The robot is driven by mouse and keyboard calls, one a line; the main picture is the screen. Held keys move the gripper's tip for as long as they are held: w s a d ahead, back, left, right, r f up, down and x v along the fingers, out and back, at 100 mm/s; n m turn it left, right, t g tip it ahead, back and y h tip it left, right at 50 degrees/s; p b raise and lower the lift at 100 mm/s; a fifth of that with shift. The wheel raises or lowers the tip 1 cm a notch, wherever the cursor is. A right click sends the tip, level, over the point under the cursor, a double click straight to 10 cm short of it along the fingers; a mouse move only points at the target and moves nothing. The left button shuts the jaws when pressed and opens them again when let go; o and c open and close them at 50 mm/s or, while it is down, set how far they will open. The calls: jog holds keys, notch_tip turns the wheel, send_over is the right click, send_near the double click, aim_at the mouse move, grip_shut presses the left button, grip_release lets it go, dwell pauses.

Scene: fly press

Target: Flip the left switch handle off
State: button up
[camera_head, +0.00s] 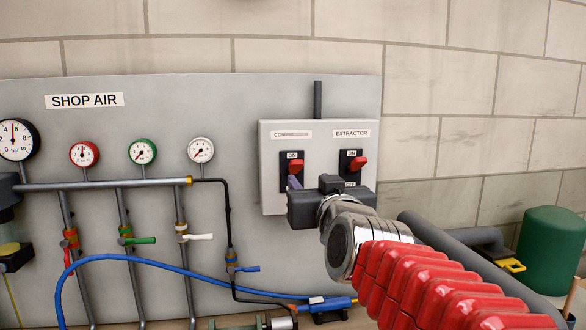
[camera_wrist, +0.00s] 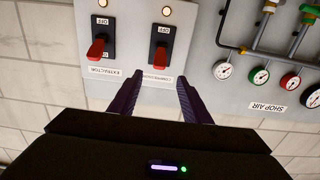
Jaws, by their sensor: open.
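The left switch, labelled COMPRESSOR, has a red handle (camera_head: 295,167) tilted up toward its ON mark. In the wrist view, which is upside down, this handle (camera_wrist: 160,55) also sits on the ON side, near its label. My gripper (camera_wrist: 160,80) is open and empty, its two dark purple fingers pointing at the panel. The COMPRESSOR handle lies between and just beyond the fingertips in the wrist view; I see no contact. In the head view my gripper body hides the lower part of the left switch.
The right switch, EXTRACTOR, has a similar red handle (camera_head: 358,162), also up at ON, close beside. Both sit on a grey switch box (camera_head: 270,190). Gauges, pipes and a blue hose (camera_head: 150,260) are on the SHOP AIR board to the left. A green cylinder (camera_head: 552,250) stands right.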

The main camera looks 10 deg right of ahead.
aim_at(298, 167)
jog(key=shift+w, duration=0.15)
jog(key=shift+w, duration=6.75)
grip_shut()
jog(key=shift+d, duration=0.1)
